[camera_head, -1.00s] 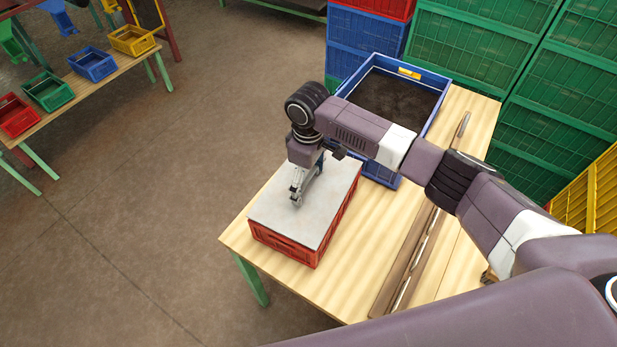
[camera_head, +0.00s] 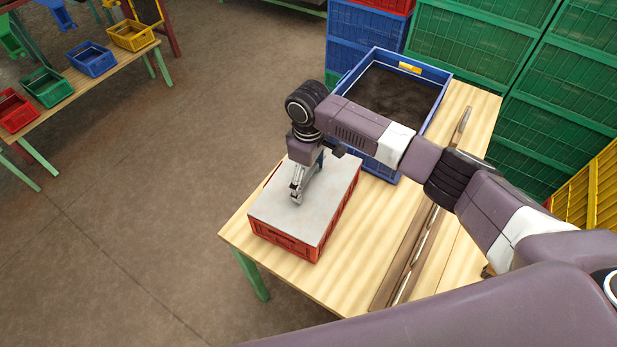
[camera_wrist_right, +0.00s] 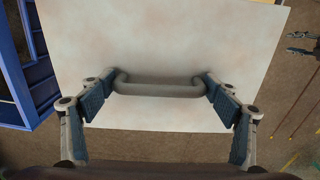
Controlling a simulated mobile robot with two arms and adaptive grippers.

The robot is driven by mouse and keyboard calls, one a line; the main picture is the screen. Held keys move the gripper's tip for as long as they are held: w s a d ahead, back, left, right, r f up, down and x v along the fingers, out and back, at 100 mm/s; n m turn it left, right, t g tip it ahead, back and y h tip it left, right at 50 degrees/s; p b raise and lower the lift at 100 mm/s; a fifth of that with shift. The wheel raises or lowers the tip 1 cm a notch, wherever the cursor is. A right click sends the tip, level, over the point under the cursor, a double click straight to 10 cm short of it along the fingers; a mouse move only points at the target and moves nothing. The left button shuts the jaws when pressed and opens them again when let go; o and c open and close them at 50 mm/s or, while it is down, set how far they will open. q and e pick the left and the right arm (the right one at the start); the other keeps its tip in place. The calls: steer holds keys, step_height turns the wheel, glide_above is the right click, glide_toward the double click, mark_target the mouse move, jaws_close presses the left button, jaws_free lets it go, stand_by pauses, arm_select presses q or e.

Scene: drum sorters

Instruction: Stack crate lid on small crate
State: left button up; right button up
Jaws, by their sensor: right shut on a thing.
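The crate lid (camera_head: 315,210) is a flat pale grey plate lying over the top of the small red crate (camera_head: 288,244) on the wooden table. In the right wrist view the lid (camera_wrist_right: 160,42) fills the middle, with a grey bar handle (camera_wrist_right: 160,90) on it. My right gripper (camera_head: 296,197) points down over the lid and is shut on its handle; in the wrist view its two fingers (camera_wrist_right: 162,92) are at the handle's two ends. A thin red strip of crate shows along the lid's left rear edge. Whether the lid is fully seated I cannot tell. My left gripper is not in view.
A large blue crate (camera_head: 440,92) with dark contents stands behind the red one. A long narrow metal-and-wood strip (camera_head: 418,255) runs along the table (camera_head: 352,285). Stacked green crates (camera_head: 460,45) stand behind at right. Small coloured crates sit on another table (camera_head: 118,60) at left.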

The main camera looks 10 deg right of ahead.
steer(key=shift+s+f, duration=0.1)
steer(key=shift+f, duration=0.35)
stand_by(0.3)
steer(key=o, duration=1.2)
steer(key=shift+o, duration=0.2)
steer(key=shift+r, duration=0.15)
step_height(320, 180, up, 12)
steer(key=shift+f, duration=0.15)
